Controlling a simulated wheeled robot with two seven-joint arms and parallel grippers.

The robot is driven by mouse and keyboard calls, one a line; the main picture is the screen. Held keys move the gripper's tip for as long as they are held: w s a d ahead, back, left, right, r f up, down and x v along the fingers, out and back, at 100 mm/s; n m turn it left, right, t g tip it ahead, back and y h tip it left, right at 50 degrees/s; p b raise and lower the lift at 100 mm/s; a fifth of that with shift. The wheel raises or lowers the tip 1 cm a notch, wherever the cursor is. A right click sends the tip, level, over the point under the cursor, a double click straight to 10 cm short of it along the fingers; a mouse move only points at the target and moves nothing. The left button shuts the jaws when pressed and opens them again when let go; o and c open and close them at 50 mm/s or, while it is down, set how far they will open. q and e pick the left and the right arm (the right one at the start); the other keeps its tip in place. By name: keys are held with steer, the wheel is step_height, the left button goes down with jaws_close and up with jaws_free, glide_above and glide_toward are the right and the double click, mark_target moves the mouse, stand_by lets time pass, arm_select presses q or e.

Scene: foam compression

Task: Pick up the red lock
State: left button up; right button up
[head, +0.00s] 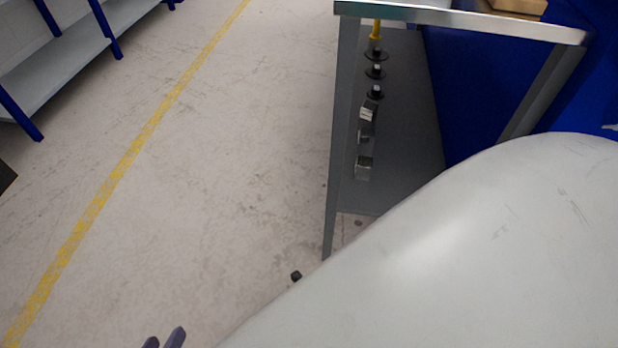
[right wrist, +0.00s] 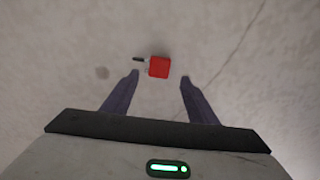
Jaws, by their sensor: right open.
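The red lock (right wrist: 159,67) lies on the pale concrete floor in the right wrist view, with a small dark piece at its left. My right gripper (right wrist: 160,77) is open, its two dark fingers spread. The lock shows between and just beyond the fingertips, and nothing is held; how far above the floor the fingers are is hard to tell. In the head view the lock does not show.
A metal-framed table (head: 460,18) with a lower shelf (head: 405,150) stands at the right; the shelf holds metal weights (head: 366,115) and dark discs (head: 375,72). A small black object (head: 296,276) lies on the floor. Blue-legged shelving (head: 60,80) is at upper left. The floor between is clear.

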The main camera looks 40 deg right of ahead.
step_height(320, 180, down, 4)
steer(key=b, duration=0.3)
steer(key=shift+a+f, duration=0.1)
steer(key=shift+f, duration=0.25)
steer(key=c, duration=1.3)
arm_select(q)
steer(key=d+r+h, duration=0.1)
steer(key=d+r+t, duration=0.1)
steer(key=r, duration=0.1)
steer(key=shift+w+h, duration=0.2)
steer(key=shift+h, duration=0.2)
arm_select(e)
steer(key=shift+o, duration=0.2)
